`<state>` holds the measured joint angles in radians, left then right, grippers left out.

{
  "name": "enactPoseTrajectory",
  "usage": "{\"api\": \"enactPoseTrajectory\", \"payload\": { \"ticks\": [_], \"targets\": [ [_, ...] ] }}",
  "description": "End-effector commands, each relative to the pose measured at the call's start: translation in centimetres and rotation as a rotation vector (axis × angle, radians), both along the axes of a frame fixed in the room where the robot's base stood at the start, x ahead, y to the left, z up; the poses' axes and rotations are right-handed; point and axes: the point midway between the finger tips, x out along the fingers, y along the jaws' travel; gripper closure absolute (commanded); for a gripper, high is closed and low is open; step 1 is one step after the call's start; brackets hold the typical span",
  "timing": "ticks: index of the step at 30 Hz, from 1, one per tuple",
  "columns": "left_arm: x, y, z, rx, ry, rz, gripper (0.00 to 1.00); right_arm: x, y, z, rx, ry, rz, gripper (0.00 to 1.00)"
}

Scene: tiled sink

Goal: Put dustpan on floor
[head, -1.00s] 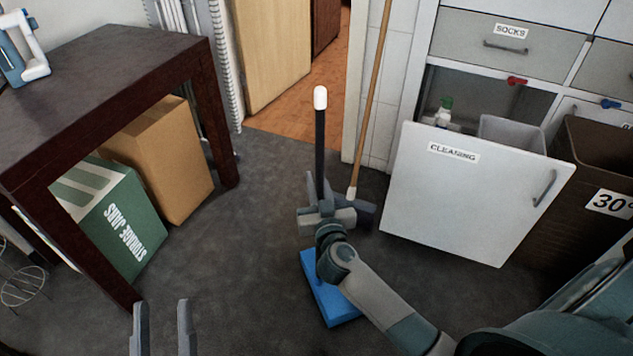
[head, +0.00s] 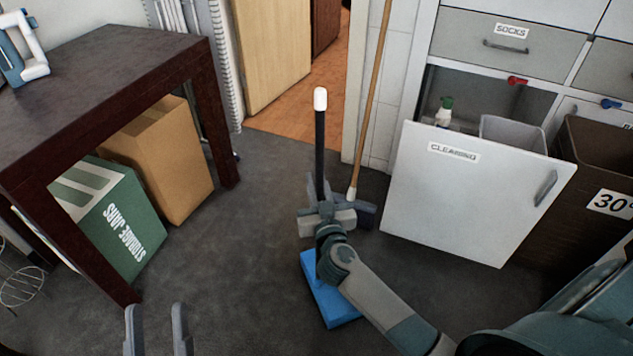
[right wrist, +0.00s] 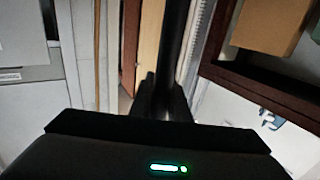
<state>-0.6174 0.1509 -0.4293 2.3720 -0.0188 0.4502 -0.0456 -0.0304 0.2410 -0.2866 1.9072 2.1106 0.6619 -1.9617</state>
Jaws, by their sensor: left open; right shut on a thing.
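The dustpan (head: 322,290) has a blue pan and a long upright black handle with a white tip. The pan is low, at or just above the grey floor (head: 250,250); I cannot tell whether it touches. My right gripper (head: 321,205) is shut on the black handle, above the pan, and my forearm hides part of the pan. In the right wrist view the dark handle (right wrist: 178,40) runs up from between the fingers (right wrist: 163,98). My left gripper (head: 155,328) is open and empty at the bottom left of the head view.
A dark table (head: 95,75) stands at left over a cardboard box (head: 165,165) and a green storage box (head: 115,220). A wooden broom (head: 368,100) stands behind the handle. The white CLEANING bin front (head: 470,200) juts out at right beside a brown basket (head: 600,155). Floor is clear between.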

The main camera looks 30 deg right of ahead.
Motion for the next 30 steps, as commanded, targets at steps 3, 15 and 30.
{"api": "enactPoseTrajectory", "payload": {
  "ticks": [3, 15, 30],
  "targets": [
    [0.0, 0.0, 0.0, 0.0, 0.001, 0.0, 0.6, 0.0, 0.0, -0.1, -0.002, -0.001, 0.0, 1.0],
    [0.0, 0.0, -0.2, 0.001, 0.002, 0.0, 0.6, 0.0, 0.0, -0.8, -0.001, -0.002, 0.0, 1.0],
    [0.0, 0.0, -0.2, 0.001, 0.001, 0.001, 0.6, 0.0, 0.0, -1.0, 0.001, 0.002, 0.0, 0.62]
  ]
}}
